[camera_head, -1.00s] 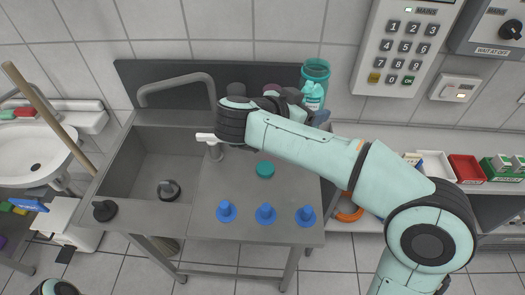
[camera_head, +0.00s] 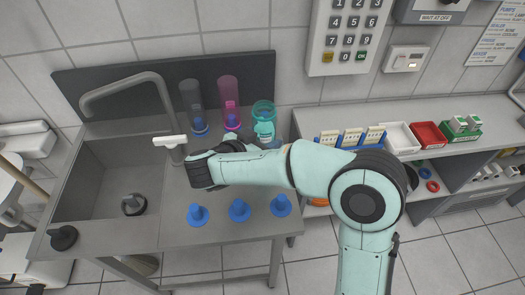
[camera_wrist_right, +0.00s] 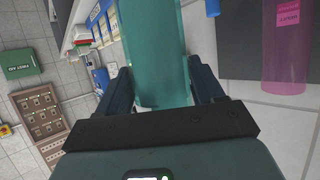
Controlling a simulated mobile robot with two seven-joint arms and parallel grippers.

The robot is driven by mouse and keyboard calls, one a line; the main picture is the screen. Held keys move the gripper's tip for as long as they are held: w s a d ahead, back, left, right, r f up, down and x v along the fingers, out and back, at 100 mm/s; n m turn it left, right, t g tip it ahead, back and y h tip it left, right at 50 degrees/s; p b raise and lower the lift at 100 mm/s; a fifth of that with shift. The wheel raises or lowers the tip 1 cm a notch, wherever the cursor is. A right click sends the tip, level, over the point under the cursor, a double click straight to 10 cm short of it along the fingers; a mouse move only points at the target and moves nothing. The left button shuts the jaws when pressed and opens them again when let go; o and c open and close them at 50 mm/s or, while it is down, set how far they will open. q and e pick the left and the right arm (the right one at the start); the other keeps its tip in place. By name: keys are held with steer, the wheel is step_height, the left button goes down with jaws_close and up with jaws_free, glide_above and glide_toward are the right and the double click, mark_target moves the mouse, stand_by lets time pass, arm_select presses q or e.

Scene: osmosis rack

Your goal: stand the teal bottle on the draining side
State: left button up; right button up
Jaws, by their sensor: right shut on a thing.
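The see-through teal bottle (camera_head: 263,108) is at the back right corner of the steel draining side (camera_head: 225,226), in front of the dark back panel. It looks roughly upright, with a round rim at its top. My right gripper (camera_head: 264,134) is shut on it, and the right wrist view shows the teal wall (camera_wrist_right: 157,55) between both fingers. My forearm and hand hide the bottle's lower end, so I cannot tell whether it touches the surface. My left gripper is out of view.
A grey clear bottle (camera_head: 192,102) and a pink bottle (camera_head: 229,102) stand left of the teal one, with blue at their bases. Three blue pegs, one a front peg (camera_head: 239,210), line the front. The tap (camera_head: 130,85) and sink basin (camera_head: 100,185) are left.

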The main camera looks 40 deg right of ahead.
step_height(320, 180, down, 4)
steer(key=shift+f+b, duration=0.2)
steer(key=shift+b, duration=0.15)
steer(key=shift+f, duration=0.15)
steer(key=o, duration=1.3)
steer(key=shift+c, duration=0.2)
steer(key=p+v, duration=0.1)
steer(key=v, duration=1.1)
steer(key=shift+s, duration=0.1)
